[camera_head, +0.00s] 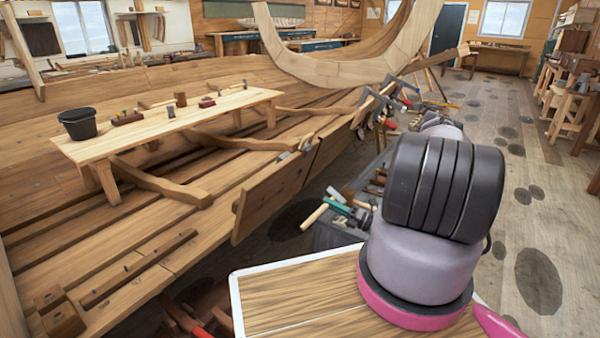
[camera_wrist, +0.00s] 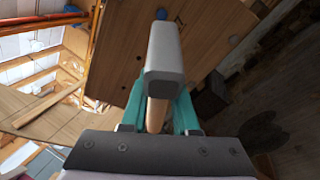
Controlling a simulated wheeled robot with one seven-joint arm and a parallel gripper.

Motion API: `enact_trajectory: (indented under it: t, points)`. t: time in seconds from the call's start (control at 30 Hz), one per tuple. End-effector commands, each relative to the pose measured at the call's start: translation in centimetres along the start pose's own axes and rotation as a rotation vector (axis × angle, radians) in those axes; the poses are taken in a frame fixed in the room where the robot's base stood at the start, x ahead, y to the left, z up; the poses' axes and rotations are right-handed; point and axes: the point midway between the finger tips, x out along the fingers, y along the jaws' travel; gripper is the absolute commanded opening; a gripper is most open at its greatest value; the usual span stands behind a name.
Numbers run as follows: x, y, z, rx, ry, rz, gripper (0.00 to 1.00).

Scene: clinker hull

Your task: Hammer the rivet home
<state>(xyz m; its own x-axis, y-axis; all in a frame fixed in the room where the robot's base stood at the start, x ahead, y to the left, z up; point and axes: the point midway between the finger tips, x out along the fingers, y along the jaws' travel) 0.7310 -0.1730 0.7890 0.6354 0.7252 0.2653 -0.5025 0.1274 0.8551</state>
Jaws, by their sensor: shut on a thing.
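In the wrist view my gripper (camera_wrist: 158,112) has teal fingers shut on the wooden handle (camera_wrist: 156,114) of a hammer. Its blocky grey head (camera_wrist: 164,62) points away from the camera, in front of brown hull planking (camera_wrist: 125,55) with small dark dots. The hammer head appears apart from the planks, but the gap is hard to judge. I cannot make out the rivet for certain.
The clinker hull (camera_head: 180,215) fills the left of the head view. A plank bench (camera_head: 190,120) inside it carries a black bucket (camera_head: 78,124) and small tools. Several loose tools (camera_head: 340,205) lie beside my arm. Open floor (camera_head: 540,200) lies to the right.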

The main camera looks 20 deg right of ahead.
Motion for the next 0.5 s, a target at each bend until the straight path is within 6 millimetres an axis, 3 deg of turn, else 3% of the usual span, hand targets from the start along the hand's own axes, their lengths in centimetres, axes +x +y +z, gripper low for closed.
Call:
enact_trajectory:
  t: [0.07, 0.37, 0.5]
  points:
    - [1.1, 0.2, 0.1, -0.002, 0.005, 0.013, 0.00]
    - [1.0, 0.2, 0.1, -0.002, 0.005, 0.011, 0.00]
    - [-0.1, 0.1, -0.1, -0.002, 0.004, 0.009, 0.00]
